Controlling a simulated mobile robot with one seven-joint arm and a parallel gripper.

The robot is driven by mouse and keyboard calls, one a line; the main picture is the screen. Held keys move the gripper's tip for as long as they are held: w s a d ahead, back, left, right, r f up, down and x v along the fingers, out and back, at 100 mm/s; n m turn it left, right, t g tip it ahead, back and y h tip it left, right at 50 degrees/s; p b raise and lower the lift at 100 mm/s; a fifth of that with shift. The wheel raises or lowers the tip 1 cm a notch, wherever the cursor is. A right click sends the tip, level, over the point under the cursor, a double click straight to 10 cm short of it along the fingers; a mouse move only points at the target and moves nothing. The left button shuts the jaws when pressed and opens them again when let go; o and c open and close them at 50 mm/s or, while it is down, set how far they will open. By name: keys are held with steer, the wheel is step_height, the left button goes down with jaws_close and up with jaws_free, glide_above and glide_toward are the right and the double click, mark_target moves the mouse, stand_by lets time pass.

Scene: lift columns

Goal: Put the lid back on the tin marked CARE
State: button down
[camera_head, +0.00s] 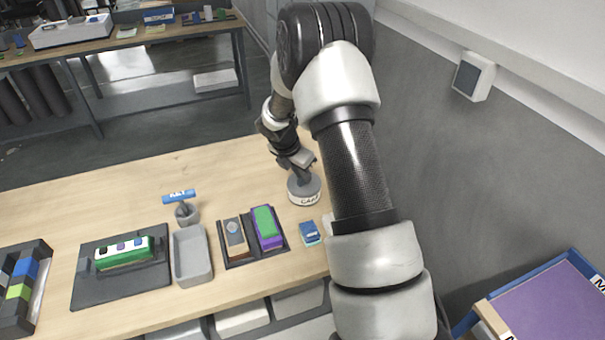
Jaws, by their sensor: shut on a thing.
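The tin (306,199), a short white round can with dark letters reading about "CAR", stands upright near the far right part of the wooden table. A grey round lid (297,187) is at its top; whether it is fully seated or slightly above the rim I cannot tell. My gripper (301,172) points down right over the tin and is shut on the lid, at its middle. The fingertips are small here and partly hidden by my gripper's own body.
On the table (120,201) are a grey tray (193,271), a dark holder (253,261) with two blocks, a small blue box (309,232), a cup (187,214) with a blue KEY tag, and a dark board (120,295). A wall is at right.

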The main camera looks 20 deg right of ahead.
steer(key=c, duration=1.2)
jaws_free()
steer(key=shift+r+p, duration=2)
steer(key=shift+r, duration=1.55)
jaws_close()
